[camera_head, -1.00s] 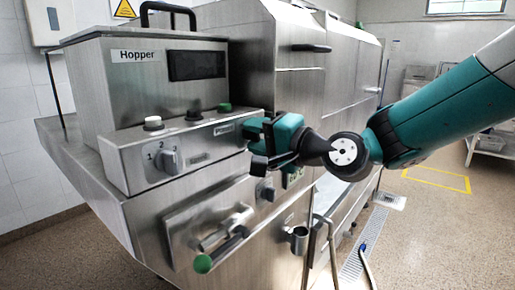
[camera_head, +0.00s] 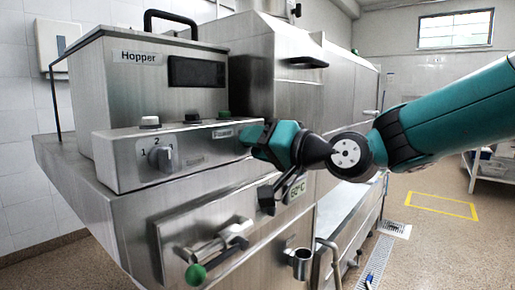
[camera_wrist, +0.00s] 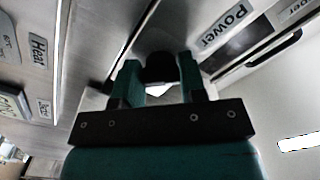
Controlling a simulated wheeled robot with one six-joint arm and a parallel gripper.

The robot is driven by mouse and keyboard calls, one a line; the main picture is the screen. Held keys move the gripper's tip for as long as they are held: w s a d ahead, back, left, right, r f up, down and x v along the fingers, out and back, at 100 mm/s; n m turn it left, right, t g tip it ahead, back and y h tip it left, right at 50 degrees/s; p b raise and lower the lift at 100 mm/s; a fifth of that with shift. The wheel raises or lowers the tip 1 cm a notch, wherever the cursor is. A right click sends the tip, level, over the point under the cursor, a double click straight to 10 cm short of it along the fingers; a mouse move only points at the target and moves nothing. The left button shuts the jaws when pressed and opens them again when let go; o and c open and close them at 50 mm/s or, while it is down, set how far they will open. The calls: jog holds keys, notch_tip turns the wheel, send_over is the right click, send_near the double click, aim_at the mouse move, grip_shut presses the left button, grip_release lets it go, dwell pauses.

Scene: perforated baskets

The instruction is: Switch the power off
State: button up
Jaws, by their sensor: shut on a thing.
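In the wrist view, a dark power knob (camera_wrist: 160,68) sits between the two fingers of my gripper (camera_wrist: 159,78). A "Power" label (camera_wrist: 225,25) is on the steel panel to its right. In the head view, my gripper (camera_head: 250,137) is at the right end of the hopper's control panel (camera_head: 122,165), with its fingers against the panel face. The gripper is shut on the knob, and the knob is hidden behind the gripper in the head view. The knob's pointer and setting cannot be seen.
A metal cup (camera_head: 301,262) is on the machine's front.

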jog(key=shift+f, duration=0.1)
jog(key=o, duration=0.9)
jog(key=shift+s, duration=0.1)
jog(key=b+v, duration=0.1)
jog(key=v, duration=1.6)
jog(key=shift+s+d+b, duration=0.15)
jog(key=shift+b, duration=0.2)
